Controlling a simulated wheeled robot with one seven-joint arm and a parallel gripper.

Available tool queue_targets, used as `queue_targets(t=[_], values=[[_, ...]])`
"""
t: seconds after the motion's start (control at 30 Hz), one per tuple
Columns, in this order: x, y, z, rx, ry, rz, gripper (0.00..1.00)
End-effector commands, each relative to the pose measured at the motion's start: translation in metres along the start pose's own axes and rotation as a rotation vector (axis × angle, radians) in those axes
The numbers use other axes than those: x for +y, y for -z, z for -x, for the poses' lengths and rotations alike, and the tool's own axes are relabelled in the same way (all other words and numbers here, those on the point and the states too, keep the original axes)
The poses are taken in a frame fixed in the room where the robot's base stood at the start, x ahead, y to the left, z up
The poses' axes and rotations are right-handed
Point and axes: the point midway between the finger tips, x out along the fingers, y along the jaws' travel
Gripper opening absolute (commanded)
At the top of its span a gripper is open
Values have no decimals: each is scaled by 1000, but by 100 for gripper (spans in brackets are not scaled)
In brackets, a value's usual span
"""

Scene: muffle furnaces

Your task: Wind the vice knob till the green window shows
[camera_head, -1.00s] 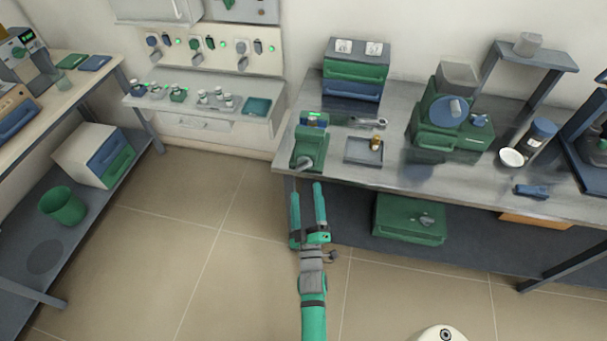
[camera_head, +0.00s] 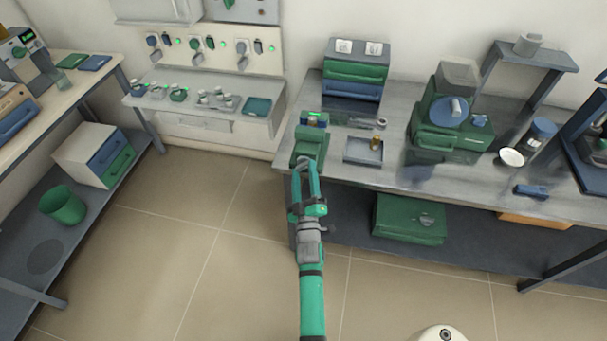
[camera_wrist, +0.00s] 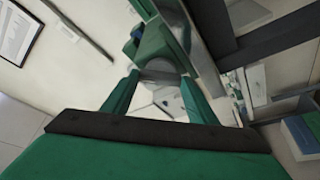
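The green vice (camera_head: 309,145) stands at the left front corner of the steel bench. It also shows in the wrist view (camera_wrist: 153,44). A small bright green strip (camera_head: 313,114) shows at its back top; it is too small to tell whether it is the window. My gripper (camera_head: 305,167) reaches up to the vice's front. In the wrist view, my gripper (camera_wrist: 160,76) has its two green fingers on either side of the grey round vice knob (camera_wrist: 160,70), their tips against its sides. The fingers hide the knob in the head view.
The steel bench (camera_head: 390,178) has a tray (camera_head: 363,151) right of the vice and a wrench (camera_head: 366,123) behind it. A green and blue drawer unit (camera_head: 355,75) stands at the back. Open floor (camera_head: 190,225) lies to the left.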

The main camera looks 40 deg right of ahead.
Motion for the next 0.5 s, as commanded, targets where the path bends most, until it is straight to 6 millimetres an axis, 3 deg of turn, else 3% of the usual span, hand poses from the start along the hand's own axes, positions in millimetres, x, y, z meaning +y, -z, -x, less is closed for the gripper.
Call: queue_targets(t=[0.07, 0.5], values=[[0, 0, 0, 0, 0, 0, 30], [-2, 1, 0, 2, -40, -106, 31]])
